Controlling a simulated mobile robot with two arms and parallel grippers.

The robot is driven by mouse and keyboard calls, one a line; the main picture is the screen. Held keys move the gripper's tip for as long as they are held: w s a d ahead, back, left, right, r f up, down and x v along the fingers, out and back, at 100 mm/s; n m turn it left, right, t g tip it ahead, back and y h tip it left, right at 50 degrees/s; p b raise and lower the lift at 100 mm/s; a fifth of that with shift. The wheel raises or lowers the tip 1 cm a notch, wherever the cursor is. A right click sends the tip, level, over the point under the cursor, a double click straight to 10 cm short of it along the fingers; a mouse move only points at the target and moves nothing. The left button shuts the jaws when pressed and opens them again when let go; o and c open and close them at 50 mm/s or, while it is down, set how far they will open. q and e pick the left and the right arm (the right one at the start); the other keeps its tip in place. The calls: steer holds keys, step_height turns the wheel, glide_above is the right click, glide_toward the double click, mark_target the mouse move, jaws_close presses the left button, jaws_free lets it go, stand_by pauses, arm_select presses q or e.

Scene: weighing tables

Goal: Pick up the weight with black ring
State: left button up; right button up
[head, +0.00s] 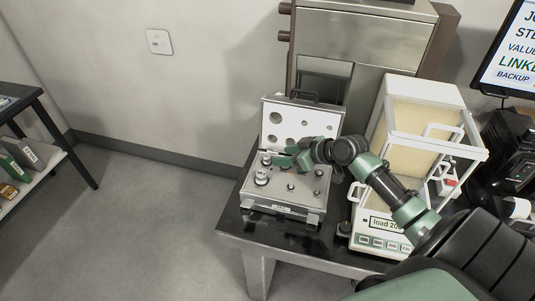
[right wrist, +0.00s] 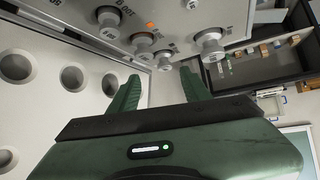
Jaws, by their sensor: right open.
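An open metal weight case (head: 285,208) stands on the dark table with several silver knobbed weights in its base. A larger weight (head: 261,178) sits at the left of the case and a small one (head: 291,187) near its middle. In the right wrist view, weights (right wrist: 209,45) and (right wrist: 143,45) stand in the case beyond the fingers. I cannot tell for sure which weight bears a black ring. My right gripper (head: 292,157) is over the back part of the case, by the lid. Its green fingers (right wrist: 160,88) are apart with nothing between them. My left gripper is out of view.
The raised case lid (head: 300,122) with round recesses stands close behind the gripper. A balance with a clear-sided draft shield (head: 428,92) is right of the case. A monitor (head: 510,50) is at the far right. A shelf (head: 45,150) stands at the left, with open floor between.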

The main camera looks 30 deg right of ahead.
mark_target(269, 158)
steer(key=shift+w+a+f, duration=0.15)
steer(key=shift+w+f, duration=0.05)
steer(key=shift+w, duration=0.2)
steer(key=shift+w+a+f+p, duration=0.5)
steer(key=shift+w+a+p, duration=0.25)
steer(key=shift+w+p, duration=0.1)
steer(key=x, duration=0.2)
steer(key=shift+w+f, duration=0.25)
steer(key=shift+f, duration=0.05)
steer(key=shift+w+f, duration=0.25)
steer(key=shift+f, duration=0.05)
steer(key=shift+w+f, duration=0.1)
jaws_close()
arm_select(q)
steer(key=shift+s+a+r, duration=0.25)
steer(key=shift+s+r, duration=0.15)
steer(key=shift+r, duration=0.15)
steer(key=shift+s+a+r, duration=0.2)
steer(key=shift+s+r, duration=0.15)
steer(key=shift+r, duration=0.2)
